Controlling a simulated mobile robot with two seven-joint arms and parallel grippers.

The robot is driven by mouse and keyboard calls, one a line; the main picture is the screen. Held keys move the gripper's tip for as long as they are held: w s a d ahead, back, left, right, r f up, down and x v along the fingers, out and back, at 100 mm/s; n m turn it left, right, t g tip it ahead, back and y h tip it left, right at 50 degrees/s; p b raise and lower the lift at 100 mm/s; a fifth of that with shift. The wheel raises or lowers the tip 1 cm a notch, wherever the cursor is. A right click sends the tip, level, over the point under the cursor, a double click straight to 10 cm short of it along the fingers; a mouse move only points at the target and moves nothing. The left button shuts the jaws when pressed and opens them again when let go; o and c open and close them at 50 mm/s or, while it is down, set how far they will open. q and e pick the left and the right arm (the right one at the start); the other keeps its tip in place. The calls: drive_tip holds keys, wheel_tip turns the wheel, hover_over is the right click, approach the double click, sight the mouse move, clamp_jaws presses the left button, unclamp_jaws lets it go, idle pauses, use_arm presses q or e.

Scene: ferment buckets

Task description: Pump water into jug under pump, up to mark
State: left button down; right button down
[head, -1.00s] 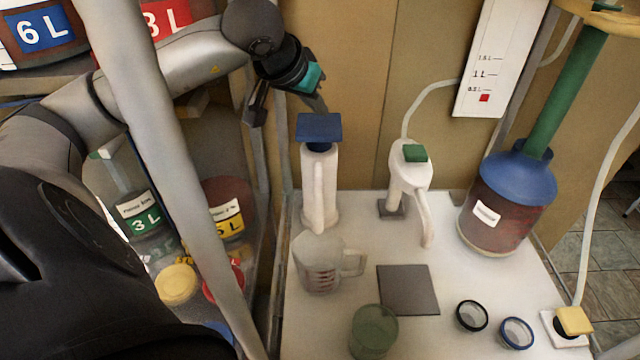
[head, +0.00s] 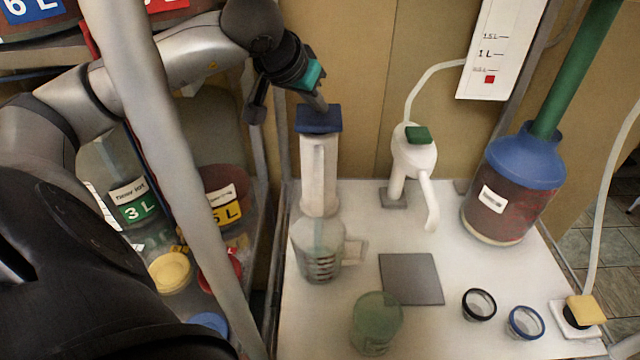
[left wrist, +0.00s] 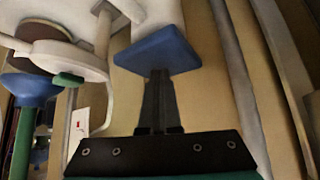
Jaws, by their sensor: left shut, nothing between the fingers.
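The white pump (head: 318,180) with a flat blue top (head: 317,120) stands at the back left of the white table. My left gripper (head: 321,104) is shut and empty, its tips on the blue top, which sits low against the pump body. The left wrist view also shows the shut fingers (left wrist: 158,78) against the blue top (left wrist: 158,50). The clear jug (head: 319,262) stands upright under the pump, with dark mark lines on its side. A pale bluish streak shows inside it; the water level is hard to tell. My right gripper is not in view.
A white pump with a green top (head: 414,155), a grey pad (head: 411,279), a green cup (head: 376,322) and two small rimmed cups stand on the table. A blue-lidded jar (head: 510,195) is at right. A wall card (head: 490,55) has a red square near its lowest mark.

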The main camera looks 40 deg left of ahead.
use_arm(q)
drive_tip(key=shift+s+d+f+b, duration=0.1)
drive_tip(key=shift+f+b, duration=0.25)
drive_tip(key=shift+f, duration=0.55)
drive_tip(key=shift+r+p, duration=1)
drive_tip(key=shift+r, duration=0.3)
drive_tip(key=shift+a+r+p, duration=0.3)
drive_tip(key=shift+r+p, duration=0.25)
drive_tip(key=shift+r, duration=0.05)
drive_tip(key=shift+d+r+p, duration=0.1)
drive_tip(key=shift+r+p, duration=0.35)
drive_tip(key=shift+r, duration=0.15)
drive_tip(key=shift+f, duration=0.1)
